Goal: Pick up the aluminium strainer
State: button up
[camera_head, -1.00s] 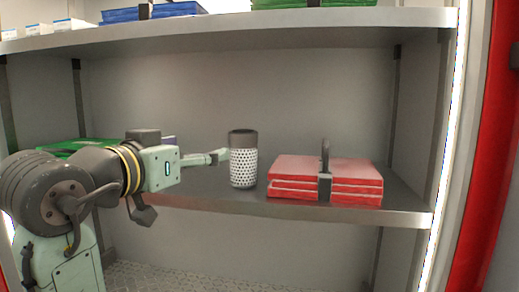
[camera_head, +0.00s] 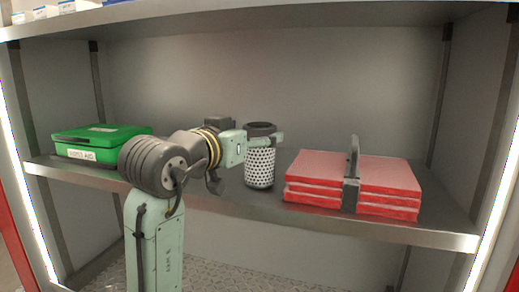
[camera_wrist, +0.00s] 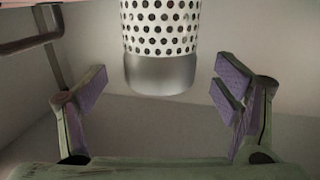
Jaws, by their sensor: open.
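The aluminium strainer (camera_head: 260,167) is an upright cylinder on the shelf, with a dark rim on top and a light, perforated wall. My gripper (camera_head: 262,139) is at its upper part in the head view, with a finger showing across its front. In the wrist view the strainer (camera_wrist: 160,40) stands between and beyond the two open fingers of my gripper (camera_wrist: 165,92). There is a gap on each side, and neither purple pad visibly touches it. The strainer's far end is cut off by that picture's edge.
A strapped stack of red folded items (camera_head: 322,175) lies to the right of the strainer on the shelf (camera_head: 425,228). A green first aid box (camera_head: 100,135) sits at the left. The upper shelf (camera_head: 240,8) spans above. Bare shelf shows behind the strainer.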

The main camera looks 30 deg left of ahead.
jog(key=w+p, duration=0.1)
jog(key=w, duration=0.2)
jog(key=shift+w+a+f, duration=0.1)
jog(key=shift+w+f, duration=0.05)
jog(key=shift+w, duration=0.05)
grip_shut()
dwell(0.9)
